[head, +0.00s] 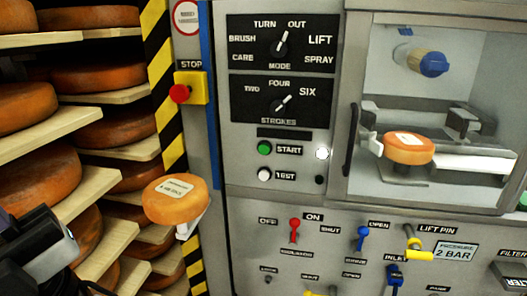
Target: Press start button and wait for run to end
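The green start button (264,148) is on the grey machine panel, left of its START label. A black-ringed white lamp (322,153) to its right looks bright. The white TEST button (264,174) is just below. A dark part of my arm, with my gripper (68,243) at its end, shows at the lower left, well away from the start button. I cannot make out its fingers clearly. An orange cheese wheel (408,148) with a white label sits inside the machine's chamber, below a blue-capped nozzle (432,65).
A labelled cheese wheel (175,198) rests on a pale support left of the panel. Shelves of cheese wheels (98,78) fill the left. A red stop button (180,93) on a yellow box, the mode knob (281,47), strokes knob (281,104) and several levers (294,231) surround the panel.

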